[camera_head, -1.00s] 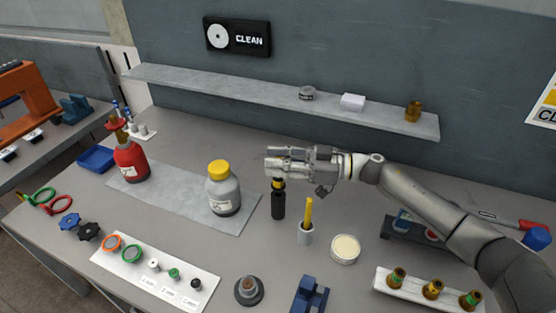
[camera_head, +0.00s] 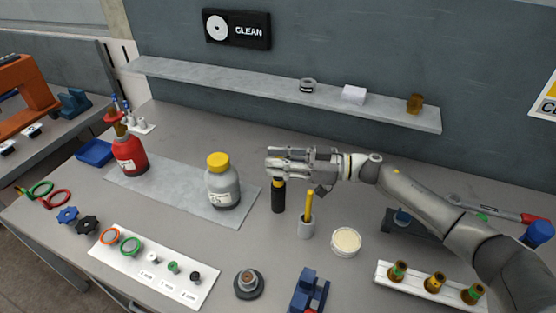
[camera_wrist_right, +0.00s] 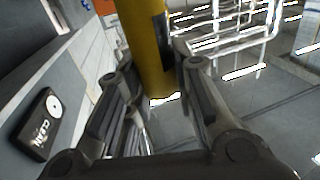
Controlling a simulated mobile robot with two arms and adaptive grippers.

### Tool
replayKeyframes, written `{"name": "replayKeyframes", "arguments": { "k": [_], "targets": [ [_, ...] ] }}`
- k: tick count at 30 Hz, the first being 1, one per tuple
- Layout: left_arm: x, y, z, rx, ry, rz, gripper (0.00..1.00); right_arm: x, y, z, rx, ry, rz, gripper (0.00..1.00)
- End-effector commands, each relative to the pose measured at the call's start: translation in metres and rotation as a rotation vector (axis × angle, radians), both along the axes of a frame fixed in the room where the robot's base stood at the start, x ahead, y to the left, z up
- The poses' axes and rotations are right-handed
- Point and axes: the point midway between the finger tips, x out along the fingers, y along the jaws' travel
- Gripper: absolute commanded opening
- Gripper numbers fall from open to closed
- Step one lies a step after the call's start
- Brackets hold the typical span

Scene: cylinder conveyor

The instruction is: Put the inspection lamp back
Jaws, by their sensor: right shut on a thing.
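My right gripper (camera_head: 272,164) is shut on a yellow cylindrical body, which I take to be the inspection lamp (camera_wrist_right: 143,45). In the right wrist view it stands between the two fingers, with a dark part along one side. In the head view only a little yellow shows under the fingers, directly above an upright black cylinder (camera_head: 278,198). I cannot tell whether the black cylinder is the lamp's lower part or a separate holder on the table. The fingers hide the lamp's upper part. My left gripper is not in view.
A grey bottle with a yellow cap (camera_head: 223,187) stands to the left. A round pale dish (camera_head: 346,242) lies to the right. A shelf (camera_head: 240,87) runs along the wall behind.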

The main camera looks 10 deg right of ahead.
Motion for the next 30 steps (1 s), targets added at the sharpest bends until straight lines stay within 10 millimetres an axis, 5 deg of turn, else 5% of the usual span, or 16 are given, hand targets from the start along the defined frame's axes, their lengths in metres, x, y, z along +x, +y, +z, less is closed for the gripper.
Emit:
{"name": "replayKeyframes", "arguments": {
  "k": [7, 8, 13, 30],
  "targets": [
    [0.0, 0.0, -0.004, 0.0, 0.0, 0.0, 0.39, 0.0, 0.0, -0.006, 0.001, 0.0, 0.001, 0.0],
    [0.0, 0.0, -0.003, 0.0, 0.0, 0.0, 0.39, 0.0, 0.0, -0.006, 0.001, 0.0, 0.001, 0.26],
    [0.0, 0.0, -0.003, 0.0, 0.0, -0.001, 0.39, 0.0, 0.0, -0.005, 0.001, 0.0, 0.001, 0.48],
    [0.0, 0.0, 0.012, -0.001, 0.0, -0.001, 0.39, 0.0, 0.0, 0.008, 0.0, 0.001, 0.0, 0.49]
  ]
}}
